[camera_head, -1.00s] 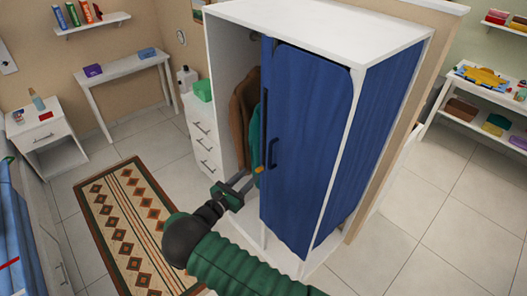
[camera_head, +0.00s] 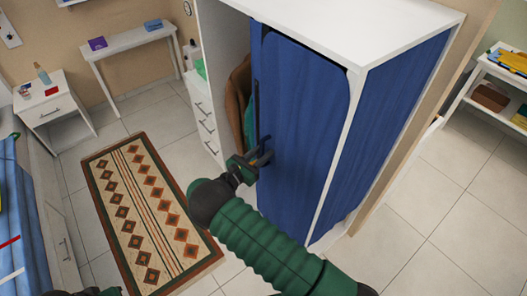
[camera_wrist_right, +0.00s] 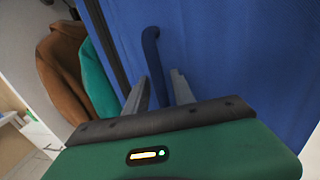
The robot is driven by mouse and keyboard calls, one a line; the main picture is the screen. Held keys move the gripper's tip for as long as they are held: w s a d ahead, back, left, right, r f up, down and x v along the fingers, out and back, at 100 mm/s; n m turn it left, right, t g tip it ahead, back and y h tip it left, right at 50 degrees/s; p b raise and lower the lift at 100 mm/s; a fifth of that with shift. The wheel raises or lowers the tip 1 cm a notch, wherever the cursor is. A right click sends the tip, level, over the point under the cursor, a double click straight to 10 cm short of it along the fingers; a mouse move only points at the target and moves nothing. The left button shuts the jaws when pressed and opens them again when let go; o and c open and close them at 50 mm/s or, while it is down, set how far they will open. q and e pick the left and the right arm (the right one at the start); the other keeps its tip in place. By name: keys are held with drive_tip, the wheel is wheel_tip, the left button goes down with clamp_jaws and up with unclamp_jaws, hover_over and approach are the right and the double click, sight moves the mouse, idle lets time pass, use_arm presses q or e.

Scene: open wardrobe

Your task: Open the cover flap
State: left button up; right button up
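The blue cover flap (camera_head: 300,110) is the front panel of the white wardrobe (camera_head: 350,22). The handle also shows in the right wrist view (camera_wrist_right: 151,55). My right gripper (camera_head: 266,156) is at the handle's lower part. In the right wrist view my right gripper (camera_wrist_right: 160,80) has its fingers apart, with the handle's lower end between them and some gap showing. Contact is unclear. Part of my left arm shows at the bottom left corner; its fingers are out of the picture.
Brown (camera_wrist_right: 62,75) and green (camera_wrist_right: 98,80) clothes hang in the wardrobe's open left part. White drawers (camera_head: 203,120) stand left of it. A patterned rug (camera_head: 150,215) lies on the floor. Tiled floor (camera_head: 430,210) is clear at the right. A white shelf (camera_head: 500,75) stands far right.

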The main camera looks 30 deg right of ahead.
drive_tip(key=shift+d, duration=0.1)
drive_tip(key=shift+c, duration=1.3)
drive_tip(key=shift+s, duration=0.1)
drive_tip(key=shift+c, duration=1)
drive_tip(key=shift+a+r, duration=0.15)
drive_tip(key=shift+a, duration=0.2)
clamp_jaws()
drive_tip(key=shift+d+r, duration=0.1)
